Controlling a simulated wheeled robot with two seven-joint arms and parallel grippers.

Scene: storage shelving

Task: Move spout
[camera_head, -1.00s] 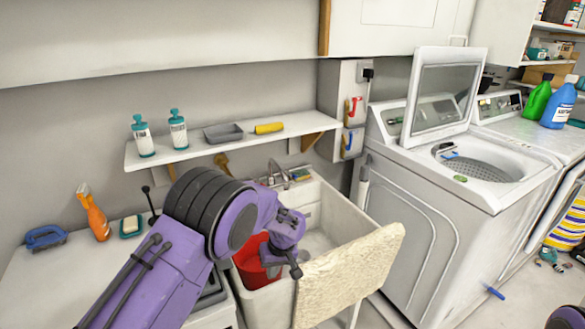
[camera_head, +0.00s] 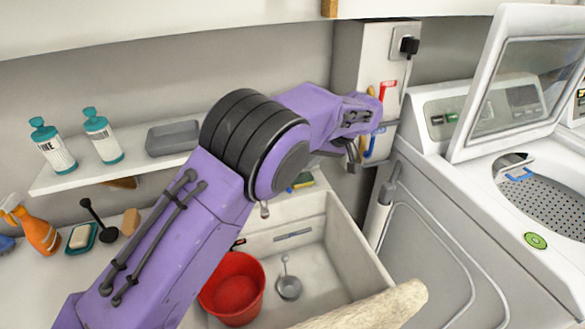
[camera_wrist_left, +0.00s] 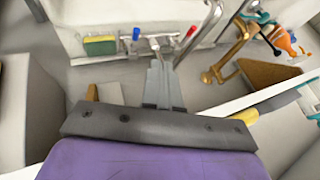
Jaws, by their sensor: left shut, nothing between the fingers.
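In the head view my arm hides most of the tap; a small metal tip (camera_head: 264,209) shows below the arm. My left gripper (camera_head: 353,158) is raised above the sink's back right corner, shut and empty. In the left wrist view its closed fingers (camera_wrist_left: 160,66) point towards the tap; the gap in depth is unclear. My right gripper is out of view.
The white sink (camera_head: 345,255) holds a red bucket (camera_head: 232,290). A shelf (camera_head: 60,182) with bottles and a grey tray (camera_head: 173,138) is behind my arm. A wall box (camera_head: 375,60) and the washing machine (camera_head: 450,210) stand close at right. A sponge (camera_wrist_left: 100,46) lies near the tap.

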